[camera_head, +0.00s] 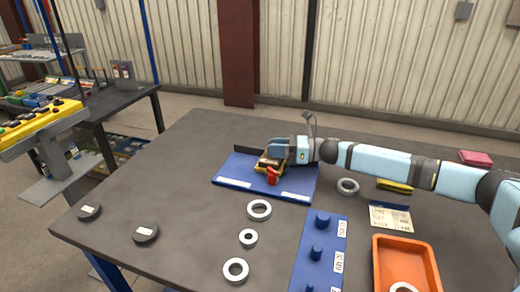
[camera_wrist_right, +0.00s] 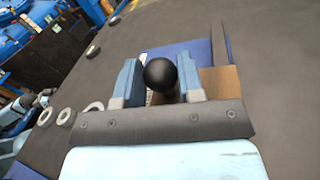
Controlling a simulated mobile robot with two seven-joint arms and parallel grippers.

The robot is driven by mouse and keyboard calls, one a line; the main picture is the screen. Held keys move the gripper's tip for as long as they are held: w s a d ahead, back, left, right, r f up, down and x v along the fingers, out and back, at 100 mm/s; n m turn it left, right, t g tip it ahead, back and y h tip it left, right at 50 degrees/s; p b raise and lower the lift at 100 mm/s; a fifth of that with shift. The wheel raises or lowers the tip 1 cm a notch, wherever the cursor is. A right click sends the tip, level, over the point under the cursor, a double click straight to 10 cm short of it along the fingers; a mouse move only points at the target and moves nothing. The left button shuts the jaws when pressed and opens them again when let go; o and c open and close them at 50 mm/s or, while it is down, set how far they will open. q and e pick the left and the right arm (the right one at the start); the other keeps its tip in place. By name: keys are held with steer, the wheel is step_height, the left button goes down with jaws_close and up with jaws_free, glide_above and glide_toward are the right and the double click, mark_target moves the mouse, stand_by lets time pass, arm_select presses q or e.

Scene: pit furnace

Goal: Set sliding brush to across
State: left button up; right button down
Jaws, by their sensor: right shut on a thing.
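A small yellow and brown device (camera_head: 269,164) with a red part (camera_head: 272,175) at its front sits on a blue board (camera_head: 232,176); it seems to be the sliding brush. My right gripper (camera_head: 282,153) reaches in from the right and is down at this device. In the right wrist view, the two blue fingers (camera_wrist_right: 160,88) stand either side of a round black knob (camera_wrist_right: 160,73) and are shut on it. A brown block (camera_wrist_right: 221,88) shows to the right of the fingers. The gripper hides part of the device, so its exact setting cannot be told. My left gripper is not in view.
A dark low bar (camera_head: 258,150) edges the board's back. Several pale rings, one a ring (camera_head: 259,210) in front of the board, lie on the grey table. A blue peg board (camera_head: 308,270) and an orange tray (camera_head: 376,265) stand front right. The table's left is mostly clear.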

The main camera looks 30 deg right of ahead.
steer(key=v, duration=0.1)
steer(key=b+v, duration=0.1)
steer(key=v, duration=0.1)
steer(key=s+b+v, duration=0.1)
steer(key=v, duration=0.1)
steer(key=shift+s+a+f, duration=0.1)
steer(key=shift+a+f, duration=0.05)
steer(key=shift+f, duration=0.1)
steer(key=shift+s+d+r+b, duration=0.25)
steer(key=shift+s+d+b, duration=0.1)
steer(key=shift+s+d, duration=0.15)
steer(key=c, duration=0.8)
jaws_free()
steer(key=shift+o, duration=0.2)
steer(key=p+v, duration=0.2)
steer(key=v, duration=1.1)
steer(key=shift+s+d, duration=0.25)
